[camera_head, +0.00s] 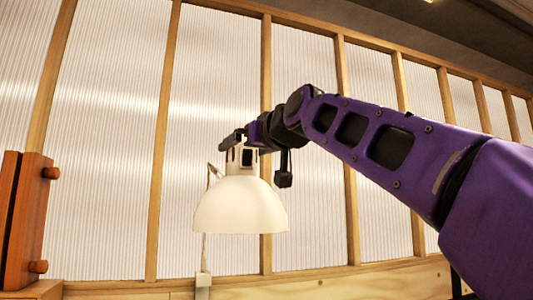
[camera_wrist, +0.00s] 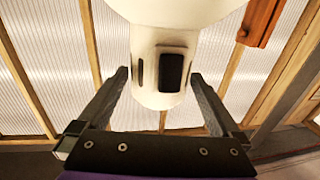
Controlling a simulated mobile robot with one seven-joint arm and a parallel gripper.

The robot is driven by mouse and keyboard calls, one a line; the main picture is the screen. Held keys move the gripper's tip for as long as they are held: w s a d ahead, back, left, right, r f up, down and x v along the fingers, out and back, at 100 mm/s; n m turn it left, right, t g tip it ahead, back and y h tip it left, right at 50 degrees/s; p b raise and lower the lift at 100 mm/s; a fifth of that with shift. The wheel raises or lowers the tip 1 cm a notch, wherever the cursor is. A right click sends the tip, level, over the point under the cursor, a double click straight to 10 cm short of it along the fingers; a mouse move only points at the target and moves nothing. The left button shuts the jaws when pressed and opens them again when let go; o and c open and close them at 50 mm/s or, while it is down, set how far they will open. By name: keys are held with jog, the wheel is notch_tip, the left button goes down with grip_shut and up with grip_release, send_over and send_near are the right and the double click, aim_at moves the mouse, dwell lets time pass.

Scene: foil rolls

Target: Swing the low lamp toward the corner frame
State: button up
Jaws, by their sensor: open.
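The low lamp (camera_head: 240,205) has a cream dome shade that opens downward, with a narrow neck on top. In the wrist view the lamp's neck (camera_wrist: 146,80), with a dark oblong switch or slot, lies between the two fingers of my gripper (camera_wrist: 158,76). The gripper is open, with a finger on each side of the neck; a gap shows on both sides. In the head view my gripper (camera_head: 238,143) is at the top of the lamp, partly hidden. A thin lamp arm (camera_head: 207,215) rises from a clamp (camera_head: 203,283) behind the shade. I cannot tell which wooden frame is the corner frame.
A translucent ribbed wall with wooden studs (camera_head: 164,140) stands behind the lamp. A red-brown wooden piece with round knobs (camera_head: 28,220) stands at the left; it also shows in the wrist view (camera_wrist: 260,20). The space between it and the shade looks clear.

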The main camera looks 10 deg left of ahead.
grip_shut()
dwell(0.4)
jog(key=shift+d, duration=0.15)
